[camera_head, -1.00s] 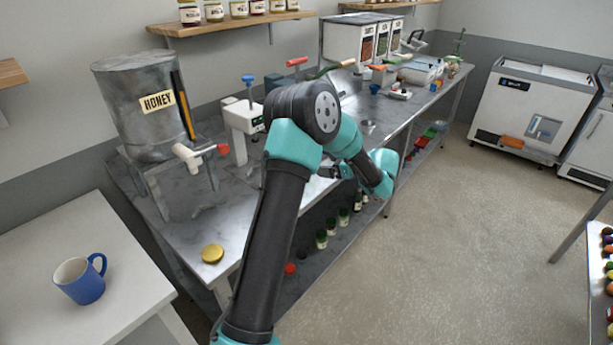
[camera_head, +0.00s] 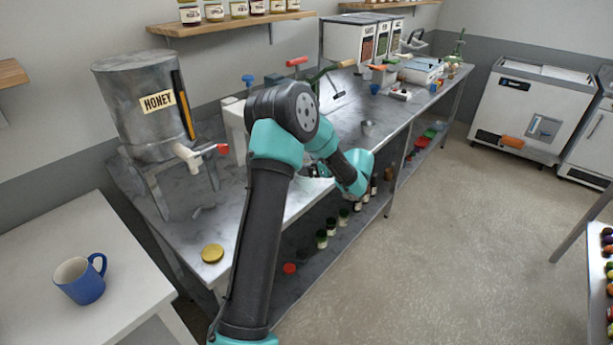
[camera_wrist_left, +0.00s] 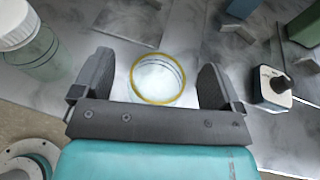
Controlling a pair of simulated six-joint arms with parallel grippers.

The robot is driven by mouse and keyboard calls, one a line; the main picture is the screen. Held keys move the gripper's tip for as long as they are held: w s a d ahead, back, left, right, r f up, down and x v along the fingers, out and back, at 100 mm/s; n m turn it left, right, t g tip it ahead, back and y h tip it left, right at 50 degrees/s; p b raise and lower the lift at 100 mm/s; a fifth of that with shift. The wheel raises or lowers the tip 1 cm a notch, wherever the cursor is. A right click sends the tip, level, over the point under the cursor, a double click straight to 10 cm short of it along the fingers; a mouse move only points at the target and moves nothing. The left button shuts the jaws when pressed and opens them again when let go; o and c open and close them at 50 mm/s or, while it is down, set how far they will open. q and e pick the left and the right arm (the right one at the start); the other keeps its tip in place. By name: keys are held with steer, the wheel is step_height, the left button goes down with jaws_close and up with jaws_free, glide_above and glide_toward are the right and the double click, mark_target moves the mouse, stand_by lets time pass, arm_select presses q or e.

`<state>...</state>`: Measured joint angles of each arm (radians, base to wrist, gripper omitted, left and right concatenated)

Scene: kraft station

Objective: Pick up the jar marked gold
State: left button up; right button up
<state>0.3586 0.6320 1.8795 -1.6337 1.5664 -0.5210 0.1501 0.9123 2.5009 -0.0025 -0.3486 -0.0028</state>
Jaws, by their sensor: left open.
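In the left wrist view, an open glass jar with a gold ring around its rim (camera_wrist_left: 158,80) stands on the grey marbled counter. My left gripper (camera_wrist_left: 157,66) is open, its two dark fingers on either side of the jar with gaps showing. In the head view the left gripper (camera_head: 315,171) is small and mostly hidden behind my own arm, over the counter. The jar cannot be made out there. My right gripper is in neither view.
A clear jar with a white lid (camera_wrist_left: 38,50) stands left of the gripper in the wrist view. A white object with a black knob (camera_wrist_left: 272,88) is at right. In the head view, a gold lid (camera_head: 212,253) lies near the counter's front edge, below the honey tank (camera_head: 140,110).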

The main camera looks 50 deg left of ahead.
arm_select(q)
steer(key=shift+s+a+f, duration=0.2)
steer(key=shift+a, duration=0.35)
steer(key=shift+c, duration=0.4)
steer(key=c, duration=1.3)
steer(key=shift+o, duration=0.2)
steer(key=shift+r, duration=0.1)
steer(key=s+d+r, duration=0.4)
steer(key=s+d, duration=0.6)
steer(key=d, duration=0.2)
steer(key=shift+s+r, duration=0.25)
steer(key=shift+r, duration=0.15)
